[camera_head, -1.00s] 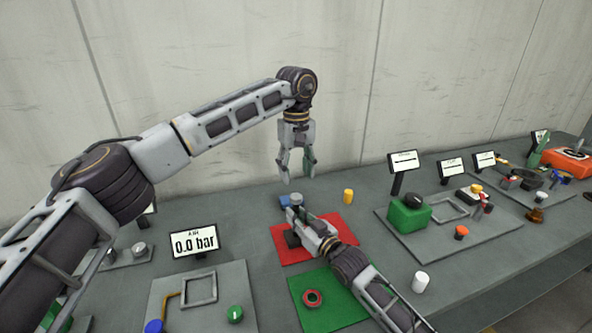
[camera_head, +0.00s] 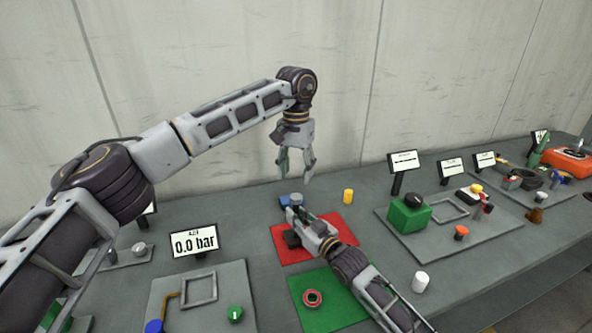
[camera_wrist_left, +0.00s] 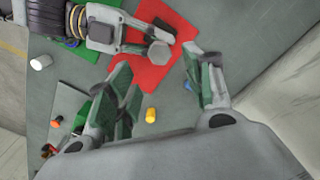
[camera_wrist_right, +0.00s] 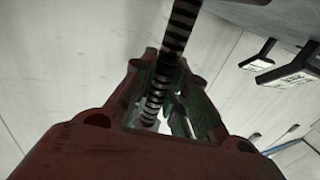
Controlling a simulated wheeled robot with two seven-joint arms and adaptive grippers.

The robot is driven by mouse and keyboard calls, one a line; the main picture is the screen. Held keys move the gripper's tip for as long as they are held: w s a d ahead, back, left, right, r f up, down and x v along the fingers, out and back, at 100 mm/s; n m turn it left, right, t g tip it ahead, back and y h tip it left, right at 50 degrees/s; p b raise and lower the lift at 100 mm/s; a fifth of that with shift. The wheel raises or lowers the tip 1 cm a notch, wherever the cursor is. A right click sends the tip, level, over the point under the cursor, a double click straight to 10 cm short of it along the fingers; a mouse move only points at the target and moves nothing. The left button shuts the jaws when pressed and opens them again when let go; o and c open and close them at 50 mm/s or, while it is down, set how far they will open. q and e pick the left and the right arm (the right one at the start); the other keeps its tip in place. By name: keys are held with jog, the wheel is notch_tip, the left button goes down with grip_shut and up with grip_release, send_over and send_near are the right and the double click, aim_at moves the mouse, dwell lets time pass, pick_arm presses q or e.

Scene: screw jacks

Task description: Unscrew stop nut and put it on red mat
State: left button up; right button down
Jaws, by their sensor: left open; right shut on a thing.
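A grey hexagonal piece that looks like the stop nut (camera_head: 297,198) sits at the top end of the screw jack. In the left wrist view the nut (camera_wrist_left: 158,53) shows its flat face beside my right gripper. My right gripper (camera_head: 298,214) reaches low over the red mat (camera_head: 341,222) and is shut on the jack. In the right wrist view a ribbed threaded spindle (camera_wrist_right: 182,28) passes between its fingers. My left gripper (camera_head: 295,175) is open and empty, pointing down just above the nut and apart from it. My right gripper hides much of the jack.
A yellow cylinder (camera_head: 348,196) stands behind the red mat and a white one (camera_head: 420,282) to the right. A gauge display (camera_head: 194,241) stands left. A blue block (camera_head: 285,202) is beside the nut.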

aim_at(296, 196)
pick_arm(q)
jog(key=shift+m, duration=0.6)
jog(key=shift+f, duration=0.1)
jog(key=shift+f, duration=3.9)
